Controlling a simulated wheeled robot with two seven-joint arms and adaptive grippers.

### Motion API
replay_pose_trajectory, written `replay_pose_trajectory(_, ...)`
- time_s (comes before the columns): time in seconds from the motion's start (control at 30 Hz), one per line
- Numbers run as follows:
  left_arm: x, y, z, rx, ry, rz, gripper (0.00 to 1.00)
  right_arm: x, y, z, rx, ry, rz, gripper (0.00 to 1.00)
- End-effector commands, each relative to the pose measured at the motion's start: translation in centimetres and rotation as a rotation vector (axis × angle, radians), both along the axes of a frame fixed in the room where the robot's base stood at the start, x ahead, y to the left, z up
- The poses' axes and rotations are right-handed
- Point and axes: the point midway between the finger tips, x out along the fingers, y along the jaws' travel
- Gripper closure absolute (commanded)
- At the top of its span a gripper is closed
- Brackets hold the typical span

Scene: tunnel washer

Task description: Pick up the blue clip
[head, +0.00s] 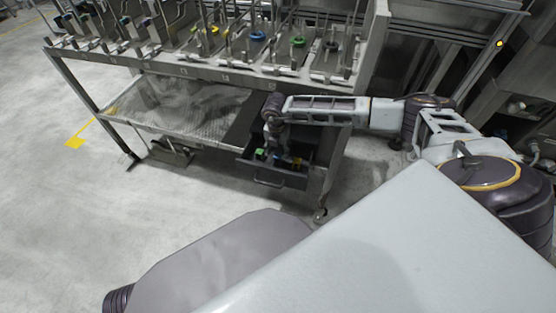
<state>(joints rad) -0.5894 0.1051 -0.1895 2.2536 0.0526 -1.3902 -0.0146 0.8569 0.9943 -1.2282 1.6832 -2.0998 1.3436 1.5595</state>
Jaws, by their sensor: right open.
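An open dark drawer (270,181) under the right part of the bench holds several small coloured pieces. A small blue piece (277,156), likely the blue clip, is in the drawer between a green piece (260,152) and a yellowish one (297,162). My right gripper (276,146) points down over the drawer, close to the blue piece, and partly hides the drawer's contents. It is open; I cannot tell whether it touches anything. My left gripper is not in view.
The metal bench (190,68) carries upright rods and coloured rings, including a blue ring (258,36). A mesh shelf (175,105) is left of the drawer. A caster (320,214) stands below. The floor (60,230) at left is clear.

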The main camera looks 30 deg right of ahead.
Motion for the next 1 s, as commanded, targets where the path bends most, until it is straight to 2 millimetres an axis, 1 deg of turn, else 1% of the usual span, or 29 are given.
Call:
replay_pose_trajectory(0.1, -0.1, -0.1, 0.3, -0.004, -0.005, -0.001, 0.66, 0.0, -0.1, -0.6, -0.001, 0.001, 0.0, 0.46)
replay_pose_trajectory(0.33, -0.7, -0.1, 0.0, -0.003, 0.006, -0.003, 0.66, 0.0, -0.1, -0.7, -0.001, 0.001, 0.0, 0.46)
replay_pose_trajectory(0.57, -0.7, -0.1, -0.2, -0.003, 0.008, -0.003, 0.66, 0.1, -0.1, -1.1, -0.001, 0.001, 0.0, 0.46)
replay_pose_trajectory(0.7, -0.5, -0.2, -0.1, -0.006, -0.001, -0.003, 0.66, 0.2, -0.1, -2.1, -0.001, 0.001, 0.0, 0.46)
replay_pose_trajectory(1.0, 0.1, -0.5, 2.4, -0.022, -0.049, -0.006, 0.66, 0.6, -0.3, -5.2, 0.0, 0.001, -0.001, 0.46)
